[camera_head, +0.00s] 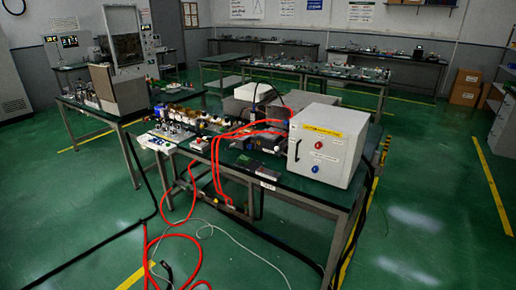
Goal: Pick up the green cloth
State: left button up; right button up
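I cannot make out a green cloth for certain. A small dark flat item (262,170) with a greenish patch lies near the front edge of the nearest workbench (283,187), left of the white box; it is too small to identify. The bench top itself is dark green, and clutter hides much of it. Neither of my grippers is in view.
A white box (324,145) with a red and a blue knob stands at the bench's right end. Red cables (214,165) hang over its front edge to the floor. Cables cross the floor at lower left. Green floor (430,200) is clear at right.

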aim_at(244, 160)
jog(key=i+j, duration=0.15)
jog(key=i, duration=0.2)
jog(key=i+j, duration=0.1)
jog(key=i, duration=0.3)
jog(key=i+j, duration=0.15)
jog(key=i, duration=0.2)
jog(key=l+z, duration=0.05)
